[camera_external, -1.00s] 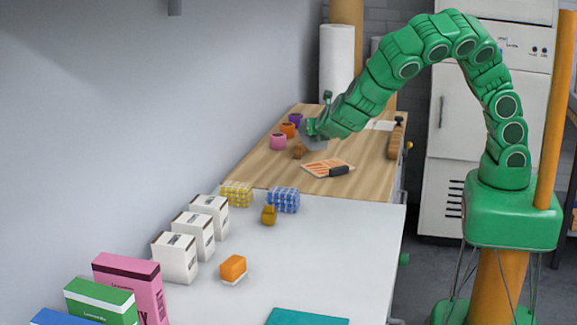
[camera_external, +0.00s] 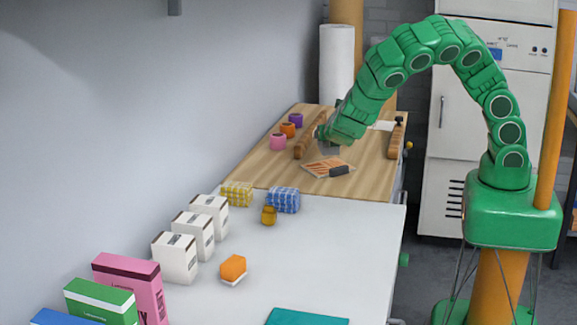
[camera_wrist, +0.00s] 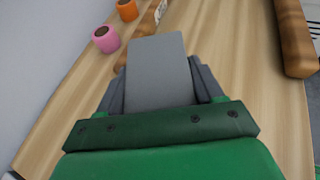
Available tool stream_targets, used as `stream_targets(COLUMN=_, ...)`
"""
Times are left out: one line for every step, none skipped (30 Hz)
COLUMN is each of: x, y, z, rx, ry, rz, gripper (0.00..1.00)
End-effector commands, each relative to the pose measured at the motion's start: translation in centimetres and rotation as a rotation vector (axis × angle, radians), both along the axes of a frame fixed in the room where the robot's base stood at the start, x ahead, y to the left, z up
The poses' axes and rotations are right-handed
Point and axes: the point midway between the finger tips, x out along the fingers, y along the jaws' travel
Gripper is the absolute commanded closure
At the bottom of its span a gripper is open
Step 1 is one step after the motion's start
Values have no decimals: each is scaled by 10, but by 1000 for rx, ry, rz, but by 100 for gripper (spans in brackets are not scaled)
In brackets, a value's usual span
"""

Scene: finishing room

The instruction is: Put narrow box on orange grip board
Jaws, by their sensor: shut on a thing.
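The narrow box is a plain grey block (camera_wrist: 157,70) between my gripper's fingers (camera_wrist: 158,88) in the wrist view. In the external view, my gripper (camera_external: 328,138) is over the wooden worktop, with the box (camera_external: 329,149) partly visible below it. The orange grip board (camera_external: 318,164) lies flat on the worktop, orange with pale stripes, just nearer the camera than the box. A dark block (camera_external: 339,171) sits at its near right edge. I cannot tell whether the box is clear of the worktop. The board cannot be made out in the wrist view.
Pink (camera_external: 278,142), orange (camera_external: 288,130) and purple (camera_external: 296,120) rolls line the left of the worktop. One long brown piece (camera_external: 307,138) lies beside my gripper, another (camera_external: 395,142) at the right edge. A paper roll (camera_external: 336,62) stands behind. Boxes crowd the white table's left side.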

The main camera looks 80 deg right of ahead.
Motion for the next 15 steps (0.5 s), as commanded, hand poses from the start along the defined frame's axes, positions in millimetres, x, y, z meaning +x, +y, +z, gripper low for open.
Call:
stream_targets(x=0, y=0, z=-3, rx=0, ry=1, rz=0, gripper=69)
stream_targets(x=0, y=0, z=-5, rx=0, ry=1, rz=0, gripper=69)
stream_targets(x=0, y=0, z=-8, rx=0, ry=1, rz=0, gripper=69)
stream_targets(x=0, y=0, z=-11, rx=0, ry=1, rz=0, gripper=69)
stream_targets(x=0, y=0, z=-13, rx=-1, ry=2, rz=1, gripper=69)
stream_targets(x=0, y=0, z=-18, rx=-1, ry=0, rz=0, gripper=69)
stream_targets(x=0, y=0, z=-21, rx=-1, ry=0, rz=0, gripper=69)
stream_targets(x=0, y=0, z=-24, rx=-2, ry=1, rz=1, gripper=69)
stream_targets(x=0, y=0, z=-28, rx=-2, ry=2, rz=1, gripper=69)
stream_targets(x=0, y=0, z=-30, rx=-2, ry=1, rz=1, gripper=69)
stream_targets(x=0, y=0, z=-32, rx=-1, ry=1, rz=2, gripper=69)
stream_targets(x=0, y=0, z=-33, rx=0, ry=1, rz=1, gripper=69)
stream_targets(x=0, y=0, z=-34, rx=0, ry=1, rz=1, gripper=69)
stream_targets(x=0, y=0, z=-34, rx=0, ry=1, rz=1, gripper=69)
stream_targets(x=0, y=0, z=-34, rx=0, ry=0, rz=1, gripper=69)
